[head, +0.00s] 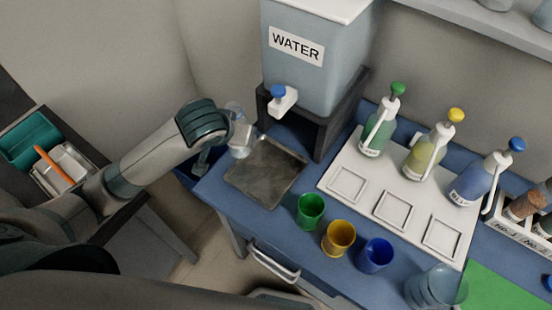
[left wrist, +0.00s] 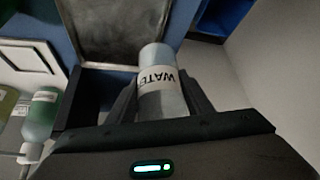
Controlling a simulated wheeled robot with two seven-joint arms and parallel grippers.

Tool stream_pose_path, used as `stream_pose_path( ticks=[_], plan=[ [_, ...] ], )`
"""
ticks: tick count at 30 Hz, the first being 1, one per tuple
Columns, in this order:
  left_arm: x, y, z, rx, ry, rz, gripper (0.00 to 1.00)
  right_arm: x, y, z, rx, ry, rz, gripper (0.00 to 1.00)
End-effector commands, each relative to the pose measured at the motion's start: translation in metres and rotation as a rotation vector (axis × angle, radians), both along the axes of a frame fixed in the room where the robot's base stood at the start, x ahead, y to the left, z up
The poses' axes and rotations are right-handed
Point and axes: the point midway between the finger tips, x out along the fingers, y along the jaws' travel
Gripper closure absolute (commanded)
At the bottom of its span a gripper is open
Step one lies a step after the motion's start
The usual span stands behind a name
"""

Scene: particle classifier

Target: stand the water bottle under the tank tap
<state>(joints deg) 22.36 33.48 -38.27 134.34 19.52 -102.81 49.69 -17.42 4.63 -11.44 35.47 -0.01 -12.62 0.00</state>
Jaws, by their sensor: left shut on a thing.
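The water tank (head: 315,55) stands on a dark stand on the blue table. Its white tap with a blue knob (head: 283,98) points toward the metal drip tray (head: 265,172). My left gripper (head: 236,132) is at the tray's left edge. It is shut on the water bottle (head: 240,147), a pale translucent bottle that the gripper partly hides. In the left wrist view the bottle (left wrist: 163,102) sits between the two dark fingers, its WATER label showing. The tray (left wrist: 118,32) lies beyond it. Whether the bottle touches anything below is unclear. My right gripper is not in view.
Green (head: 311,208), yellow (head: 338,237) and blue (head: 375,254) cups stand in front of a white board (head: 343,172). Several pump bottles stand at the board's back. The tray is empty. A side table at left holds a teal bin (head: 30,140).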

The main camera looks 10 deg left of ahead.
Motion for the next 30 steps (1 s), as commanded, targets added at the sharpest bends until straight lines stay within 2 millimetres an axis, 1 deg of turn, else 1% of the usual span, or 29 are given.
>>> stream_pose_path(
  ticks=[5, 8, 15, 19, 24, 30],
  plan=[
    [0.004, -0.003, 0.009, 0.004, -0.002, -0.138, 0.76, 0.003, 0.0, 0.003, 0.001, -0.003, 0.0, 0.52],
    [0.005, -0.006, 0.017, 0.004, -0.003, -0.272, 0.76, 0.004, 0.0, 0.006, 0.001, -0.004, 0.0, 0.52],
    [0.0, -0.016, 0.048, 0.003, -0.005, -0.646, 0.76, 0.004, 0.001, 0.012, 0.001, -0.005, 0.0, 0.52],
    [-0.005, -0.02, 0.066, 0.002, -0.005, -0.809, 0.76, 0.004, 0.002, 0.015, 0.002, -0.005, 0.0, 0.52],
    [-0.011, -0.022, 0.082, 0.0, -0.004, -0.938, 0.76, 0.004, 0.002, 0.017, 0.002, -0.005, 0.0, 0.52],
    [-0.014, -0.023, 0.086, -0.001, -0.003, -0.977, 0.76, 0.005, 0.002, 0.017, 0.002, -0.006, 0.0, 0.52]
  ],
)
